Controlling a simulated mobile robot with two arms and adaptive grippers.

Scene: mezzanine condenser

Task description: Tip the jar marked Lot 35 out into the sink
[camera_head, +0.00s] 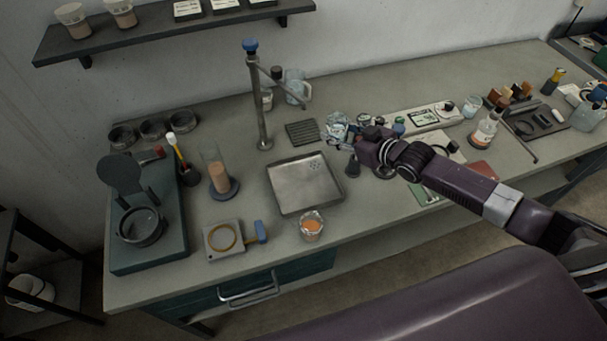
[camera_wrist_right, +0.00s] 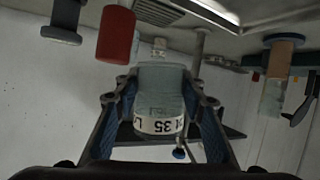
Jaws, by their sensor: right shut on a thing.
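The jar marked Lot 35 (camera_wrist_right: 160,95) is clear glass with a white band; "35" and part of a letter show on the band in the right wrist view. My right gripper (camera_wrist_right: 157,118) is shut on it, one finger on each side. In the head view the right gripper (camera_head: 350,146) is above the bench, just right of the sink's back corner, with clear glass showing beside it. The jar's contents and exact tilt are hard to tell. The sink (camera_head: 305,185) is a shallow square metal basin, empty apart from its drain holes. My left gripper is not in view.
A jar with orange contents (camera_head: 311,226) stands at the sink's front edge. A cylinder with brown contents (camera_head: 219,176) stands left. A dark ribbed mat (camera_head: 302,132) lies behind the sink.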

